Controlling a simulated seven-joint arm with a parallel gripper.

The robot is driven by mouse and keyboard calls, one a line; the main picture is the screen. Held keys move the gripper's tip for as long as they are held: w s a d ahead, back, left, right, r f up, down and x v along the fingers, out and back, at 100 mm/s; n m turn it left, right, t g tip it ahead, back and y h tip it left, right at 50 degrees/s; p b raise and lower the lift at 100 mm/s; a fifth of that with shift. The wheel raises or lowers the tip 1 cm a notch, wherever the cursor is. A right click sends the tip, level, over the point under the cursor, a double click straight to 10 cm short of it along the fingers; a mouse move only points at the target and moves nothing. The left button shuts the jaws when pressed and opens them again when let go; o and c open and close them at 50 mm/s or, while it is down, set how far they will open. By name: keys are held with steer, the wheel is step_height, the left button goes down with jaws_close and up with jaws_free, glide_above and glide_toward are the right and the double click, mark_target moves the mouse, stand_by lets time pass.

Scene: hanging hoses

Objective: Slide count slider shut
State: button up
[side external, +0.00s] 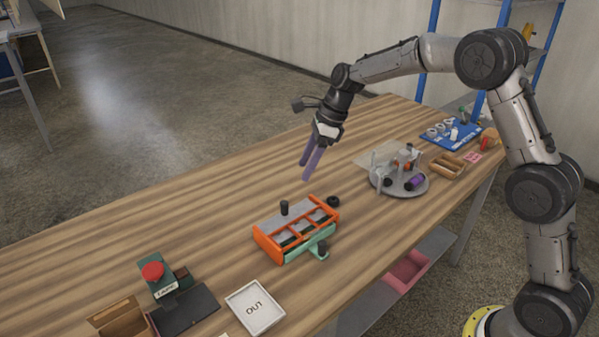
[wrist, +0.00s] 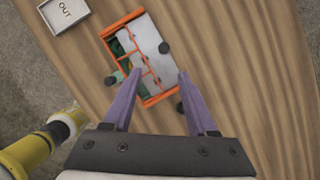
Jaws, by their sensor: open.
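The count slider is an orange-framed box (side external: 262,243) in the middle of the table, and it also shows in the wrist view (wrist: 107,32). A grey sliding plate (side external: 294,217) with an upright black knob (side external: 284,208) covers its back part. Dark compartments between orange dividers show along the front side. In the wrist view the grey plate (wrist: 148,38) lies to the right, with green and dark openings to its left. My gripper (side external: 305,172) has two purple fingers, apart and empty, above the table behind the box. In the wrist view the fingertips (wrist: 160,73) overlap the box's near end.
A green handle (side external: 322,249) sticks out at the box's front. A black cap (side external: 333,201) lies beside the box. A round grey stand (side external: 400,183) is to the right. An OUT tray (side external: 255,307) and a red-button unit (side external: 153,272) are front left. The back left table is clear.

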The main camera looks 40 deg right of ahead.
step_height(320, 180, up, 2)
steer(key=n+g, duration=0.1)
steer(key=n, duration=0.1)
steer(key=n+g+h, duration=0.2)
steer(key=n+h, duration=0.1)
steer(key=n, duration=0.2)
glide_toward(284, 202)
step_height(284, 202, down, 9)
steer(key=shift+s+a+r, duration=0.1)
jaws_close()
stand_by(0.3)
stand_by(1.2)
